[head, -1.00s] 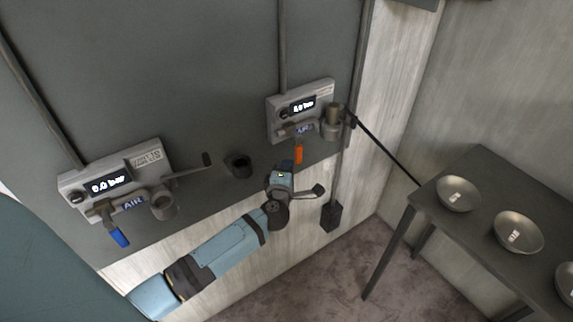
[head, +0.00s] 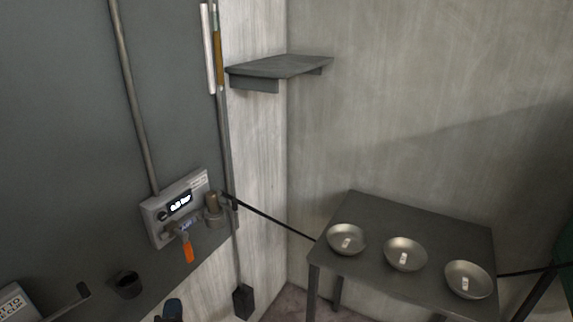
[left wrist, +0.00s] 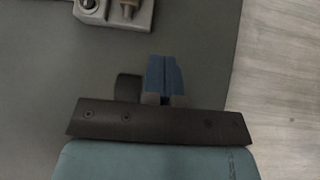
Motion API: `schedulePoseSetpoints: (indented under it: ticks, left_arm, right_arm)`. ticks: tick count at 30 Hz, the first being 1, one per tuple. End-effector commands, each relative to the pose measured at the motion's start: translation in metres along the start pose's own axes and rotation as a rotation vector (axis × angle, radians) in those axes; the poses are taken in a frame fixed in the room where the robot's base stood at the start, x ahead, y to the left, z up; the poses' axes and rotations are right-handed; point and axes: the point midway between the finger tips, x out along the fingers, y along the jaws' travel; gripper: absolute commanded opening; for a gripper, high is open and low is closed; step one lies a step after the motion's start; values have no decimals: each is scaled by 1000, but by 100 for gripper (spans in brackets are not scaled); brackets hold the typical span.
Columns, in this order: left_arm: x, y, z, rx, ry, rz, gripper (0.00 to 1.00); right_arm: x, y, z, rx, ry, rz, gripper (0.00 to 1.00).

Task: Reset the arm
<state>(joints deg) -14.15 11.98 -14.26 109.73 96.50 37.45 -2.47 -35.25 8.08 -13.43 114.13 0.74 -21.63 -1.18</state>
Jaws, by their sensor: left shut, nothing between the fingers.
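My left gripper (head: 173,310) shows only as a small blue tip at the bottom edge of the head view. In the left wrist view its blue fingers (left wrist: 162,78) are together, with nothing held between them. They are over a dark grey surface, with part of a grey metal device (left wrist: 118,12) at the top. My right gripper is in neither view. Three metal bowls, the left one (head: 346,240), the middle one (head: 406,254) and the right one (head: 469,280), sit apart on a dark table (head: 365,205), each with a small pale label inside.
A pressure box (head: 160,215) with an orange handle (head: 188,249) is on the grey panel. A dark cup (head: 127,284) and part of another box (head: 17,303) are lower left. A shelf (head: 280,66) is on the wall. A black rod (head: 268,217) runs toward the table.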

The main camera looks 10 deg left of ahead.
Motion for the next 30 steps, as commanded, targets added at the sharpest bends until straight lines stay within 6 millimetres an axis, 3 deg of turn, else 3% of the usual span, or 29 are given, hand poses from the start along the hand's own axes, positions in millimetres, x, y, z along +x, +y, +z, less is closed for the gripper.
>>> schedulePoseSetpoints:
  ticks: [5, 8, 14, 18, 21, 25, 30]
  left_arm:
    - [-35, 11, 26, 264, -190, 110, 0]
    - [-65, 8, 46, 485, -346, 164, 0]
    - [-131, -27, 72, 955, -655, 174, 0]
    - [-172, -60, 68, 1259, -829, 118, 0]
    - [-192, -77, 58, 1423, -912, 69, 0]
    - [-205, -90, 48, 1547, -969, 24, 0]
    - [-209, -94, 45, 1587, -983, 10, 0]
  right_arm:
    - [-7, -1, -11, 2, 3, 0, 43]
    - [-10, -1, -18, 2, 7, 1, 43]
    - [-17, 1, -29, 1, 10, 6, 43]
    - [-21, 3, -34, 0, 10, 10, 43]
    - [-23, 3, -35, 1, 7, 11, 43]
    - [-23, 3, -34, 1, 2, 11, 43]
    - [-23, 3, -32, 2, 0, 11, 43]
